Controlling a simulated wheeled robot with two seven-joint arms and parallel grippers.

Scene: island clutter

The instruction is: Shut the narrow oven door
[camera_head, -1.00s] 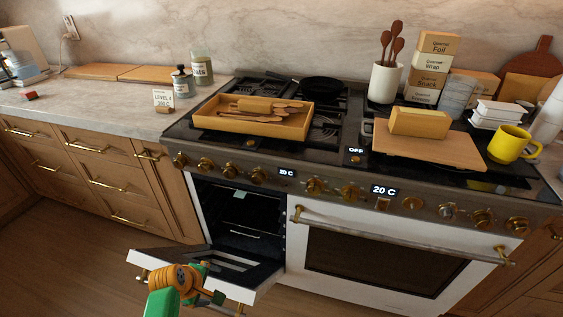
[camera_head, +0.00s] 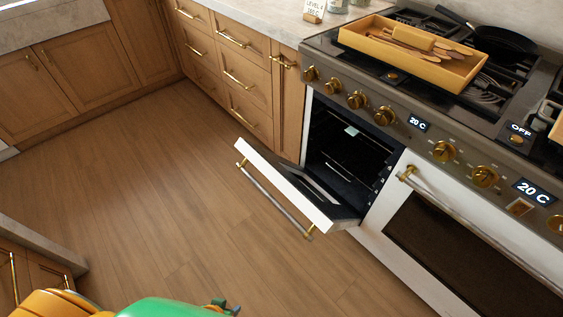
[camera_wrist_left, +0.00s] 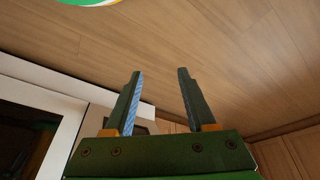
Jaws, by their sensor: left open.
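The narrow oven door (camera_head: 283,183) is a white panel hinged at the bottom, hanging partly open, tilted out from the dark oven cavity (camera_head: 343,150). Its bar handle (camera_head: 272,200) with brass ends faces outward over the floor. My left gripper (camera_head: 230,308) is at the bottom edge of the head view, in front of the door and apart from it; its fingers are mostly cut off or small there. In the left wrist view the two fingers (camera_wrist_left: 160,73) are spread with nothing between them. My right gripper does not show.
The wide oven door (camera_head: 440,235) is shut, right of the narrow one. Wooden drawers (camera_head: 235,75) stand left of the oven. A wooden tray (camera_head: 412,58) with utensils and a dark pan (camera_head: 490,38) are on the stove. The wooden floor (camera_head: 150,160) is clear.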

